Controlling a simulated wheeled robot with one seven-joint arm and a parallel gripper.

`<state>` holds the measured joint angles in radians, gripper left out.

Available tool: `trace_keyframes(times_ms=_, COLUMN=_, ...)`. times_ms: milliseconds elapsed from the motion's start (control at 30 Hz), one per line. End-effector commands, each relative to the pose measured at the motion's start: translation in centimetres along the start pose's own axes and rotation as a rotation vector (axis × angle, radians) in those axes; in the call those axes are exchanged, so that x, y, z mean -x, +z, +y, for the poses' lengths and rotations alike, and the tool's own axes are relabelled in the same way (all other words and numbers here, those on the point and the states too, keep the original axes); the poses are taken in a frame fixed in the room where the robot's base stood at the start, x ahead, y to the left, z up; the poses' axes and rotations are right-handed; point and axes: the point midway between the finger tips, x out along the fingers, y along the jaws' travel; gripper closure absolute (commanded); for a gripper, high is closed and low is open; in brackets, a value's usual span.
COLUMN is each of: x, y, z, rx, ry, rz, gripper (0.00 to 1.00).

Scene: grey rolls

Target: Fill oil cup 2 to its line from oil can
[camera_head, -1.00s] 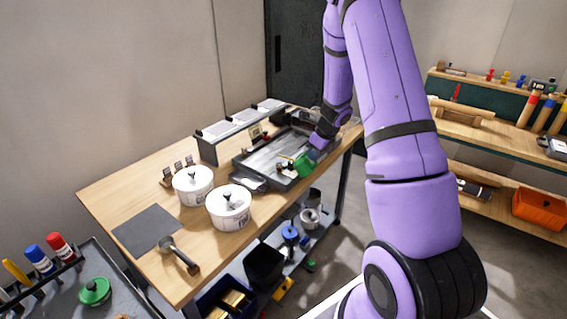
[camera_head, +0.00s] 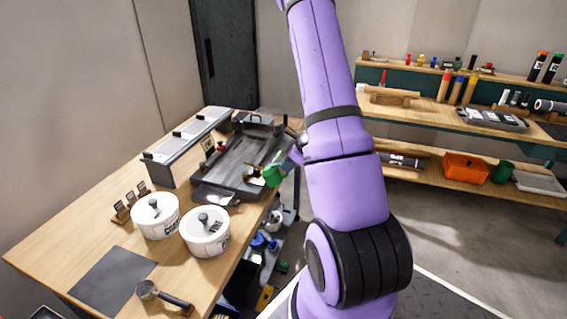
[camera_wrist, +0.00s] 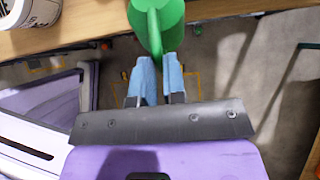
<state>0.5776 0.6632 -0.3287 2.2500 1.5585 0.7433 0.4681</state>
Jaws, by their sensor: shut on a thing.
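A green oil can (camera_head: 274,175) is at the front right edge of the press-like grey machine (camera_head: 240,165) on the wooden bench. In the wrist view the can (camera_wrist: 172,22) is at the top centre, with its handle between the blue fingers of my gripper (camera_wrist: 158,75). My gripper is shut on it and holds it out by the bench edge. In the head view my arm hides most of the gripper. I cannot make out oil cup 2 or its line; small fittings on the machine are too small to tell.
Two white lidded pots (camera_head: 155,215) and (camera_head: 206,232) stand on the bench, near a dark mat (camera_head: 112,280) and a hammer-like tool (camera_head: 163,297). Shelves with an orange bin (camera_head: 466,167) are at the right.

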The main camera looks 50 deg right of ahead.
Motion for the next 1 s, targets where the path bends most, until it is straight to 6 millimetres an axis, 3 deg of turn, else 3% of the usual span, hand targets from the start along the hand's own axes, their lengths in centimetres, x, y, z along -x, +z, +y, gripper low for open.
trace_keyframes(times_ms=133, x=-0.7, y=-1.1, z=-0.1, rx=-0.008, ry=-0.003, rz=-0.124, gripper=1.0)
trace_keyframes(times_ms=500, x=-3.5, y=-1.6, z=-0.1, rx=-0.002, ry=-0.003, rz=-0.461, gripper=1.0)
trace_keyframes(times_ms=1000, x=-4.1, y=-1.6, z=-0.1, rx=0.004, ry=-0.002, rz=-0.557, gripper=1.0)
